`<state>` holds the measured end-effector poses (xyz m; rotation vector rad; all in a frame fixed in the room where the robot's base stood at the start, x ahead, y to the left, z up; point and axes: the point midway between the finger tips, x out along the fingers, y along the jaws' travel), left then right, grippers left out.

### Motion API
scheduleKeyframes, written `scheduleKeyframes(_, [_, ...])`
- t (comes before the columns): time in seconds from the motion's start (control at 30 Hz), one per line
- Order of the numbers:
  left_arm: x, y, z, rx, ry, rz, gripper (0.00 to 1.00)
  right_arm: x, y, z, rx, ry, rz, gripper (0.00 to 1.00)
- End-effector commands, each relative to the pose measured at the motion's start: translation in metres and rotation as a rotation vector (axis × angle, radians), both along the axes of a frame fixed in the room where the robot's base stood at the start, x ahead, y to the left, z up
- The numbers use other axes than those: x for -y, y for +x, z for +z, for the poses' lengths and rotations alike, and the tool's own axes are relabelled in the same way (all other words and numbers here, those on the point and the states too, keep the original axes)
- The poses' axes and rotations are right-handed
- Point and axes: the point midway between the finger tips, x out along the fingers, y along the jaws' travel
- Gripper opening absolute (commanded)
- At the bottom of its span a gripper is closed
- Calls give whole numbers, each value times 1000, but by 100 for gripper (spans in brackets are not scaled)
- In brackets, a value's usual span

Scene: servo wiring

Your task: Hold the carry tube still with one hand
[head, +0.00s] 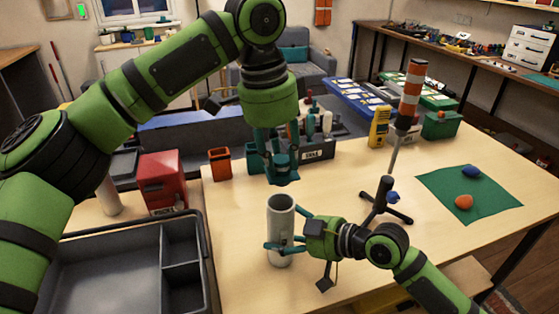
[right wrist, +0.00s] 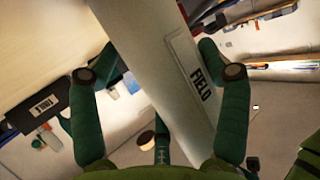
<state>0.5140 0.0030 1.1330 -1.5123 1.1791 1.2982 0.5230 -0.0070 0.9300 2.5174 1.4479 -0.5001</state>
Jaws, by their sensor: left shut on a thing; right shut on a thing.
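The carry tube (head: 281,215), a pale grey open-topped cylinder, stands upright on the table, left of its middle. My right gripper (head: 284,231) is shut around the tube's side from the right. In the right wrist view the tube (right wrist: 150,50) runs between the two fingers of this gripper (right wrist: 158,74) and bears a label reading FIELD. My left gripper (head: 282,168) points down just above the tube's open mouth, apart from it. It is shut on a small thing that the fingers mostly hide. The tube's inside is mostly hidden.
A black tripod stand (head: 384,197) with an orange-and-white topped pole rises right of the tube. A green mat (head: 480,200) lies further right. An orange cup (head: 220,164), a dark labelled box (head: 319,150) and a yellow meter (head: 379,127) stand behind. A grey divided tray (head: 110,270) is at left.

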Motion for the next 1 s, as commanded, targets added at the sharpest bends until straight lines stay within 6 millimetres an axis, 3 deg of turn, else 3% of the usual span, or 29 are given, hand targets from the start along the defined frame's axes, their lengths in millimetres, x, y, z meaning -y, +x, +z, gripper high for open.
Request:
scheduleKeyframes(0.27, [0, 0, 3, 0, 1, 0, 0, 0, -1, -2, -4, -4, 1, 39])
scheduleKeyframes(0.3, [0, 0, 3, 0, 1, 0, 0, 0, -1, -2, -4, -4, 1, 84])
scheduleKeyframes(0.33, [0, 0, 3, 0, 1, 0, 0, 0, -1, -2, -4, -4, 1, 96])
scheduleKeyframes(0.37, [0, 0, 3, 0, 1, 0, 0, 0, -1, -2, -4, -4, 1, 100])
scheduleKeyframes(0.77, [0, 0, 3, -1, 1, 0, 0, 2, -1, 0, -1, -1, 0, 100])
scheduleKeyframes(1.0, [0, 0, 3, -1, 1, 1, 0, 30, -16, 12, 1, -6, -2, 100])
